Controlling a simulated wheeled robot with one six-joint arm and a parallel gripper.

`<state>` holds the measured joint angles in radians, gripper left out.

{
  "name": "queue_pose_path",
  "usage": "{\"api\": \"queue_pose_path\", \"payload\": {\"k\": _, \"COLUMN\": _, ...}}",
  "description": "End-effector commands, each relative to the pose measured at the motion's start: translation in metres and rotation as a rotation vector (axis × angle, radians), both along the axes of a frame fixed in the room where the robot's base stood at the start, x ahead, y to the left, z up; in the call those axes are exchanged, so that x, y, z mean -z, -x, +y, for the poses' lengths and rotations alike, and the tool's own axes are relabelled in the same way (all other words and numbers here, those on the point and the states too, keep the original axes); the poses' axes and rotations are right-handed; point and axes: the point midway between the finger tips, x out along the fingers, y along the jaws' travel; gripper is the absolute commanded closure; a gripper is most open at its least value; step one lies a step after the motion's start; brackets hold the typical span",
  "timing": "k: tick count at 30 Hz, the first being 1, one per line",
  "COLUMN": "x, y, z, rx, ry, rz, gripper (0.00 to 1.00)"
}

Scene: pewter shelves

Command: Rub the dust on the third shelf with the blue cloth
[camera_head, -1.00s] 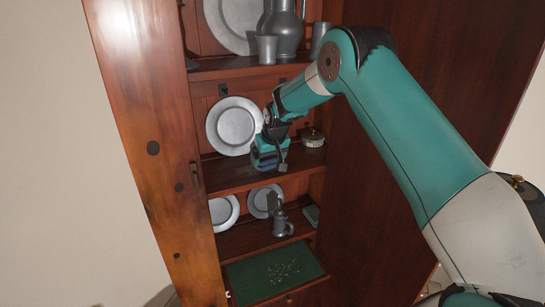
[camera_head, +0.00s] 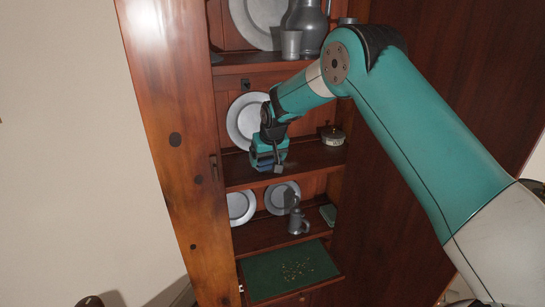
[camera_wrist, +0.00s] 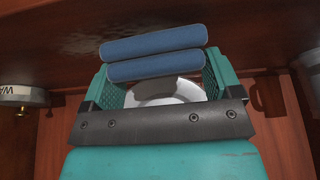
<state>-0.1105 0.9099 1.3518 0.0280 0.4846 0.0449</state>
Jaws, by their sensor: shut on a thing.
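My gripper (camera_head: 267,160) is inside the cabinet, low over the shelf (camera_head: 235,172) that bears a large pewter plate and a small lidded pot. It is shut on the blue cloth (camera_wrist: 155,42), which shows in the wrist view as two folded blue rolls between the teal fingers. In the wrist view, the shelf board (camera_wrist: 255,25) lies across the top, close to the cloth; I cannot tell whether they touch. A pale, patchy dust mark (camera_wrist: 105,40) shows on the board beside the cloth.
The pewter plate (camera_head: 242,125) leans at the back, behind my gripper. The lidded pot (camera_head: 333,136) stands to the right. Cups and a jug (camera_head: 306,25) stand above. Plates and a tankard (camera_head: 298,222) stand below, over a green crumb-strewn surface (camera_head: 265,275).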

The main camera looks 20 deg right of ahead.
Motion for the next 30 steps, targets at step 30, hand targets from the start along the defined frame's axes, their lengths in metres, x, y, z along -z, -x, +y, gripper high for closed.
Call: {"api": "queue_pose_path", "payload": {"k": 30, "x": 0.002, "y": -0.002, "z": 0.006, "rx": 0.001, "ry": 0.000, "rz": 0.005, "gripper": 0.50}}
